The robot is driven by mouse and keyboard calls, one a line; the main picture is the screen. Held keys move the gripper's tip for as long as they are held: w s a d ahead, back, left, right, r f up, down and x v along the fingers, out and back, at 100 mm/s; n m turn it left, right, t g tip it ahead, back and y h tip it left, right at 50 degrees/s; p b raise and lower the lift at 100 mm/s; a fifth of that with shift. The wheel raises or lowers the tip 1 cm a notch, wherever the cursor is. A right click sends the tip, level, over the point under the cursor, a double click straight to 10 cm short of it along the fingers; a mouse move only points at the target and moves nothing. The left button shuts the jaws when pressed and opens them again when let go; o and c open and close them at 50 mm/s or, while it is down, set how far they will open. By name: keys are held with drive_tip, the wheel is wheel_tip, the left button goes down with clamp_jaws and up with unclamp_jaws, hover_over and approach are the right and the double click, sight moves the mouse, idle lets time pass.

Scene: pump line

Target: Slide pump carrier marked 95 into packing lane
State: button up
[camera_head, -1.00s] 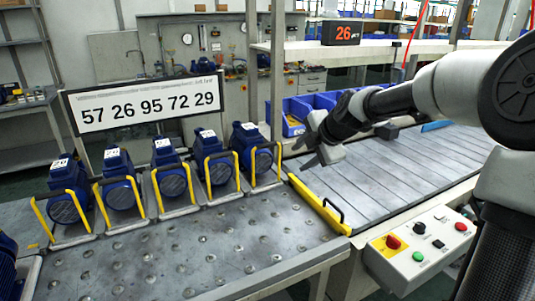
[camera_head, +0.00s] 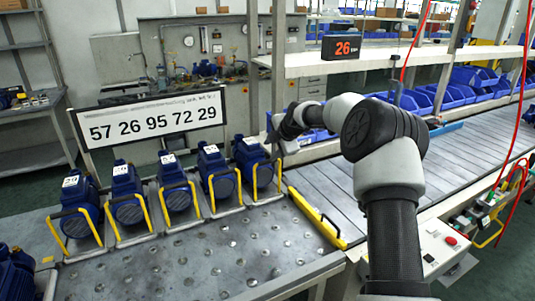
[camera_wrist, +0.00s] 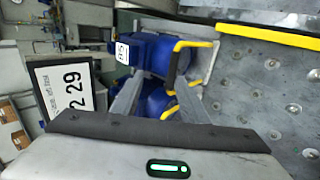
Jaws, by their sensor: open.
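Several blue pumps stand in a row on grey carriers with yellow handles. The rightmost pump (camera_head: 251,160) is nearest the packing lane; its white label (camera_wrist: 122,52) in the wrist view seems to read 95, but is small and turned. The middle pump (camera_head: 175,186) stands third from the left. My gripper (camera_head: 275,143) is at the right side of the rightmost pump, partly hidden by my arm. In the wrist view my gripper (camera_wrist: 160,98) is open, its fingers apart with blue pump body behind them. No grip on a handle shows. The packing lane (camera_head: 330,190) is the slatted conveyor at right.
A sign (camera_head: 150,118) reads 57 26 95 72 29; a display (camera_head: 342,46) reads 26. The studded table (camera_head: 205,255) before the pumps is clear. A control box (camera_head: 440,245) stands front right.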

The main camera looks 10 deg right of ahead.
sight(268, 161)
drive_tip(key=w+p, duration=0.1)
drive_tip(key=w+a+p, duration=0.1)
drive_tip(key=w+p, duration=0.1)
drive_tip(key=shift+w+a+r, duration=0.1)
drive_tip(key=shift+w+r, duration=0.05)
drive_tip(key=shift+r, duration=0.05)
drive_tip(key=f+b, duration=0.1)
drive_tip(key=f, duration=0.1)
drive_tip(key=s+f+b, duration=0.1)
drive_tip(key=f, duration=0.1)
drive_tip(key=f+b, duration=0.2)
drive_tip(key=f, duration=0.1)
drive_tip(key=shift+s+d, duration=0.2)
drive_tip(key=shift+d, duration=0.05)
drive_tip(key=shift+w+a+f, duration=0.2)
drive_tip(key=shift+w+f, duration=0.25)
drive_tip(key=shift+w, duration=0.25)
